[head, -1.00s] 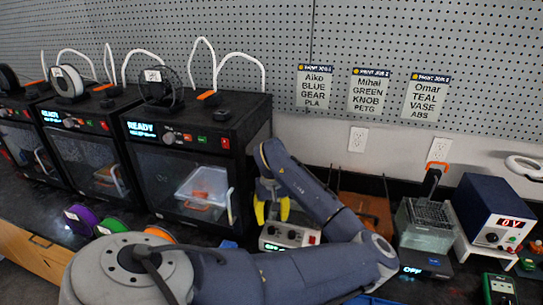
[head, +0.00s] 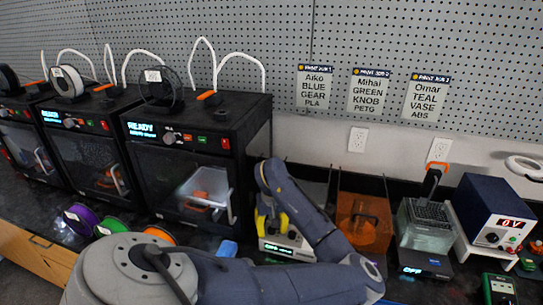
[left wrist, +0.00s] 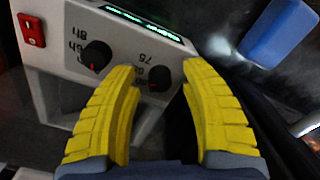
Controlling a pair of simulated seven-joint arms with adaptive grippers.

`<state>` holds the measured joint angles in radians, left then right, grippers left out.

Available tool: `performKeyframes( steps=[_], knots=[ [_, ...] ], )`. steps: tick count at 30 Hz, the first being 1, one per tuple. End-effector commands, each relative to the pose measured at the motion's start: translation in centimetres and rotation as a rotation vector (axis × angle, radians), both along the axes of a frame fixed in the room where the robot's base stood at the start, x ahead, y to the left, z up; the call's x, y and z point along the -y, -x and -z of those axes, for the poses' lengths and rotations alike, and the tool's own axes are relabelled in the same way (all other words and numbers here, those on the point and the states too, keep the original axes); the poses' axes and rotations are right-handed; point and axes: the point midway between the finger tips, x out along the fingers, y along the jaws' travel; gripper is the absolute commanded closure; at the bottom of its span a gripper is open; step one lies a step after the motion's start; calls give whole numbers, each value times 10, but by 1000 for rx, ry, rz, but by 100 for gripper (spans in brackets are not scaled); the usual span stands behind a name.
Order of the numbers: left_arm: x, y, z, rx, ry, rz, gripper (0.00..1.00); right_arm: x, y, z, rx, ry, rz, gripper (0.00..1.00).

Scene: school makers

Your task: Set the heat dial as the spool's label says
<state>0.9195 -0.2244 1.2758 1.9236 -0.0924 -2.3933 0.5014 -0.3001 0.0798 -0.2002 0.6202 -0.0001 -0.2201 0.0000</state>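A white control box (head: 290,246) stands on the bench right of the nearest printer. In the left wrist view it has a lit cyan display, a red switch (left wrist: 32,30), a dark dial (left wrist: 95,54) with "h" marks, and a second dark dial (left wrist: 157,80) with number marks, one reading 75. My left gripper (head: 272,222) is over the box front. Its yellow fingers (left wrist: 159,70) are open, one on each side of the numbered dial; contact cannot be told. A dark spool (head: 172,92) and a white spool (head: 70,84) carry labels too small to read. My right gripper is not visible.
Black printers (head: 185,135) line the left. Purple (head: 78,219), green (head: 109,227) and orange (head: 160,235) spools lie in front. An orange holder (head: 350,210), a glass tank (head: 425,236) and a blue power supply (head: 490,205) stand right. A blue block (left wrist: 280,32) lies beside the box.

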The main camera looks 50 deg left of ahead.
Motion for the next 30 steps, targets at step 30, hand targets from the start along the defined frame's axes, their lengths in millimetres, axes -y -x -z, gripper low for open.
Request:
performKeyframes(
  steps=[30],
  knots=[
    [0,0,0,0,1,11,100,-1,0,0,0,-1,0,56]
  ],
)
